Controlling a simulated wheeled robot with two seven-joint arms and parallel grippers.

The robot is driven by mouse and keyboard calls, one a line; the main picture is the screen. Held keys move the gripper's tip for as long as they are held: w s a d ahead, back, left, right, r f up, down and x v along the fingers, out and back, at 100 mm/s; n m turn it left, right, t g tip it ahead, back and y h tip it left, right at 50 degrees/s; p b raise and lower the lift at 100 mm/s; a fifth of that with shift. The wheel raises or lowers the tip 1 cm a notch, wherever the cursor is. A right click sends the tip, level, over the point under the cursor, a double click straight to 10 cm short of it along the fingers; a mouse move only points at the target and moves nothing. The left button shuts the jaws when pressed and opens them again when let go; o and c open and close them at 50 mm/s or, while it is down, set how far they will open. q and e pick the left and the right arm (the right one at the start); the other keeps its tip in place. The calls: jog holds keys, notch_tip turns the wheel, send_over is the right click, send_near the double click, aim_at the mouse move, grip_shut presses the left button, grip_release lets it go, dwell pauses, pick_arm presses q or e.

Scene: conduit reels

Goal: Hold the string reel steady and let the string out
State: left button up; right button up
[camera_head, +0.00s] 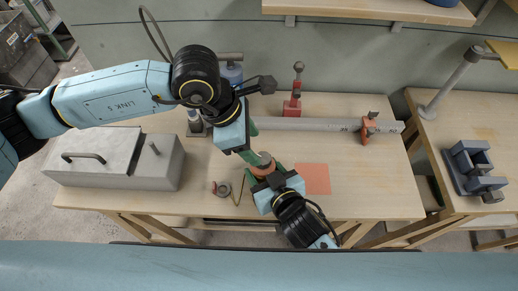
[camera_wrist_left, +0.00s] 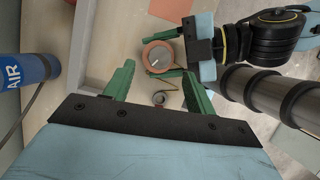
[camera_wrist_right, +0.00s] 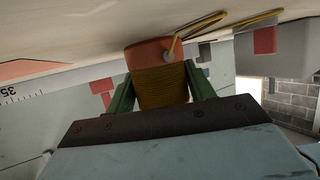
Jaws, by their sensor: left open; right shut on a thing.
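The string reel (camera_head: 264,160) has orange flanges and stands on the wooden bench. In the right wrist view the reel (camera_wrist_right: 160,88) shows brownish-yellow string wound between the flanges. My right gripper (camera_head: 265,172) is shut on it, one green finger on each side. In the left wrist view, the reel (camera_wrist_left: 159,57) shows its round top with a grey centre. My left gripper (camera_wrist_left: 157,85) is open and empty above the bench, close to the reel, its fingers apart. A yellow string end (camera_wrist_right: 195,33) leads away from the reel; it also shows on the bench (camera_head: 238,192).
A small dark ring with a red part (camera_head: 222,189) lies left of the reel. An orange-red square (camera_head: 313,179) lies to its right. Behind are a grey ruled bar (camera_head: 320,124) and a red stand (camera_head: 292,106). A grey metal box (camera_head: 110,165) fills the bench's left end.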

pick_arm(q)
jog(key=v, duration=0.6)
jog(key=shift+r, duration=0.15)
pick_arm(e)
jog(key=o, duration=1.2)
jog(key=shift+c, duration=0.2)
jog(key=shift+s, duration=0.1)
